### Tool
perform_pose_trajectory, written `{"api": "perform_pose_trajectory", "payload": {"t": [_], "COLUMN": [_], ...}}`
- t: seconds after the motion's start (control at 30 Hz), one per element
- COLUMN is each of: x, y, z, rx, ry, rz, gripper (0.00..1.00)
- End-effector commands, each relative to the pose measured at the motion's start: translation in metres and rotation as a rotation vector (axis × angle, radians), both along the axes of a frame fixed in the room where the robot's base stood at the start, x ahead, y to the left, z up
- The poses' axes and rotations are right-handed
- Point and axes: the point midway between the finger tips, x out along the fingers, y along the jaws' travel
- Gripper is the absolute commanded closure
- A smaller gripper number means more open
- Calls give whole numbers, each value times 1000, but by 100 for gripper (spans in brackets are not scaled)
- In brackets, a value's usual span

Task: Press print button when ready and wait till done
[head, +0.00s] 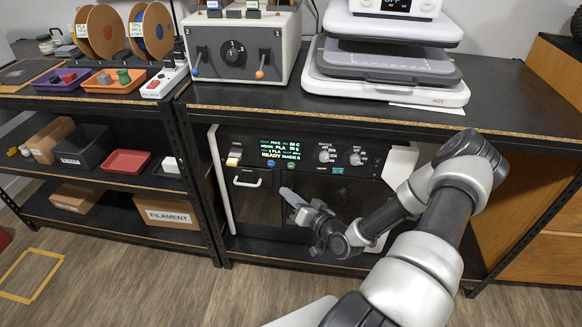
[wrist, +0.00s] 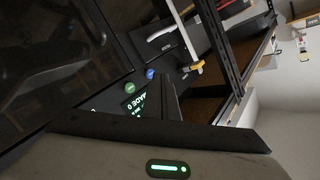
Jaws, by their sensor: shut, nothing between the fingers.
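The printer (head: 228,200) stands on the lower shelf in the head view. Its lit display (head: 280,148) reads READY and shows PLA; part of the display also shows in the wrist view (wrist: 134,106). Below it are a blue button (head: 270,163) and a green button (head: 291,166); the wrist view shows the blue button (wrist: 150,73) and the green button (wrist: 102,86). Their labels are too small to read. My gripper (head: 286,192) is shut and empty, in front of the printer, below the green button in the picture. Contact with the panel cannot be told.
A switch with a yellow tip (head: 234,156) and a white door handle (head: 247,182) are left of the buttons. Two knobs (head: 325,154) are at the right. The black worktop (head: 260,97) overhangs the printer. A shelf post (head: 199,185) stands at the left.

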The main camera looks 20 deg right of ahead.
Motion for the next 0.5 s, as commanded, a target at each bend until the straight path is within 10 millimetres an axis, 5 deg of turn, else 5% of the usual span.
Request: {"api": "perform_pose_trajectory", "payload": {"t": [0.5], "x": [52], "y": [-35], "z": [-2], "rx": [-5], "ry": [-2], "rz": [0], "gripper": [100]}}
